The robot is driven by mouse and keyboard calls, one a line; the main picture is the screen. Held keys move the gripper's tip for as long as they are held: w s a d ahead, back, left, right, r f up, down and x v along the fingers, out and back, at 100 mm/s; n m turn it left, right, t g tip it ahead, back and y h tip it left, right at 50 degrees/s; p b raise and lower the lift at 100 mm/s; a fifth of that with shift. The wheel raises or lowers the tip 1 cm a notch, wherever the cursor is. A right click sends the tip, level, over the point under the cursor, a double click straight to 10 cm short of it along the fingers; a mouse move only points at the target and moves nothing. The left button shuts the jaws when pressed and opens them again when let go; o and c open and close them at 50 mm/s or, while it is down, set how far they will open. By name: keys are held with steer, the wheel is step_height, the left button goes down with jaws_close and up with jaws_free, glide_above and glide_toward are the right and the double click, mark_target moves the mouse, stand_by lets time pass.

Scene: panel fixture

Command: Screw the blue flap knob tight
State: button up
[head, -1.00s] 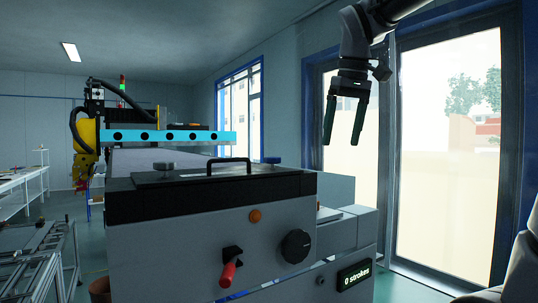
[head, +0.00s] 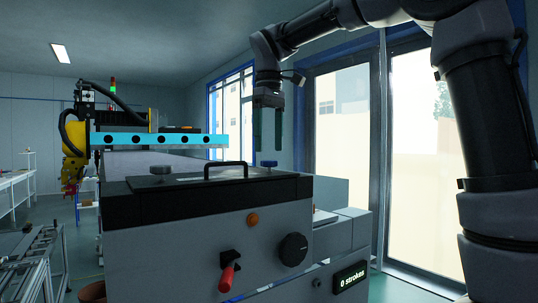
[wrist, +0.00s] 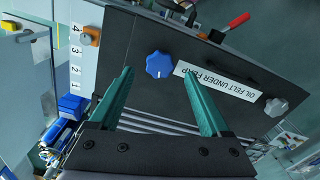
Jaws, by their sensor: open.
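The blue flap knob (head: 269,163) stands upright on the right part of the black flap on top of the grey machine. In the wrist view the knob (wrist: 159,65) is lobed with a small white mark, beside a label reading "OIL FELT UNDER FLAP". My gripper (head: 268,147) is open and empty, pointing down above the knob, with its fingertips apart from it. In the wrist view the two green fingers (wrist: 158,76) lie either side of the line to the knob, which shows beyond the tips.
A grey knob (head: 161,170) and a black handle (head: 226,170) also stand on the flap (head: 150,185). The front has a red lever (head: 228,277), a black dial (head: 293,249) and an orange button (head: 252,220). A counter (head: 352,277) reads "0 strokes".

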mark_target(269, 166)
steer(key=shift+f, duration=1.75)
jaws_close()
steer(key=shift+m, duration=0.3)
